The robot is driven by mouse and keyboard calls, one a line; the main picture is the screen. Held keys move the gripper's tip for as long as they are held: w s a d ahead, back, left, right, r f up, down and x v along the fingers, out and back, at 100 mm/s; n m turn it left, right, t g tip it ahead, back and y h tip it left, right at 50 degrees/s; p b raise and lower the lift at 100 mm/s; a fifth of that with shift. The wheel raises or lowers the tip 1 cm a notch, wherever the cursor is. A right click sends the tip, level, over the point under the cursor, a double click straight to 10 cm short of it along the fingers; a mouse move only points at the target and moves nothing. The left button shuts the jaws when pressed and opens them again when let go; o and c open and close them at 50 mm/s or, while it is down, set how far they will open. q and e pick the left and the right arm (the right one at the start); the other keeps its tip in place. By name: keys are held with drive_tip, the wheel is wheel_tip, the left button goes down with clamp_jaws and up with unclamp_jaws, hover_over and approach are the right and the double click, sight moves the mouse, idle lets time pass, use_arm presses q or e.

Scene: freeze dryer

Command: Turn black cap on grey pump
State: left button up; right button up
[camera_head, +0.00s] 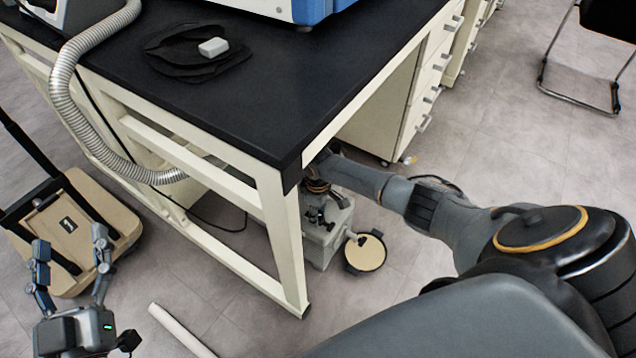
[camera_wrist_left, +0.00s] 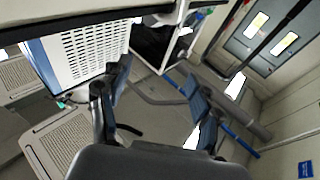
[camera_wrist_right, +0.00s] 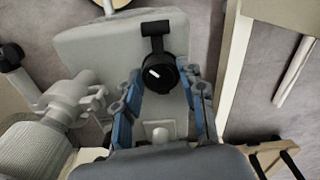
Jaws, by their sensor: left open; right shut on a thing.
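The grey pump (camera_head: 322,246) stands on the floor under the dark table's corner, partly behind the front leg. In the right wrist view the pump's grey body (camera_wrist_right: 85,48) fills the upper middle. The round black cap (camera_wrist_right: 161,72) sits on it between the blue fingertips of my right gripper (camera_wrist_right: 163,78), which is shut on it. In the head view the cap cannot be made out, as my right arm and the table edge partly cover that spot. My left gripper (camera_head: 70,243) is open and empty at the lower left, well away from the pump.
The black tabletop (camera_head: 260,90) and its cream leg (camera_head: 283,240) stand close to my right arm. A ribbed hose (camera_head: 68,95) hangs at the left. A cart (camera_head: 75,235) is near my left gripper. A white tube (camera_head: 180,330) lies on the floor.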

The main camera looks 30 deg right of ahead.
drive_tip(key=shift+a+r+m+p, duration=0.1)
drive_tip(key=shift+a+m+p, duration=0.05)
drive_tip(key=shift+m+p, duration=0.95)
drive_tip(key=m+p, duration=0.1)
drive_tip(key=m, duration=0.2)
use_arm(q)
drive_tip(key=s+a+f+g+y, duration=0.1)
drive_tip(key=s+a+f+g, duration=0.1)
drive_tip(key=f+g, duration=0.4)
drive_tip(key=s+a+f+g+y, duration=0.2)
drive_tip(key=s+f+g, duration=0.3)
drive_tip(key=f, duration=0.6)
drive_tip(key=shift+s+a+n+g+y+p, duration=0.25)
drive_tip(key=shift+s+n+g+y+p, duration=0.05)
drive_tip(key=shift+g+p, duration=0.1)
drive_tip(key=shift+f, duration=0.1)
use_arm(e)
drive_tip(key=o, duration=1.1)
drive_tip(key=shift+o, duration=0.2)
drive_tip(key=shift+r, duration=0.3)
wheel_tip(320, 180, up, 11)
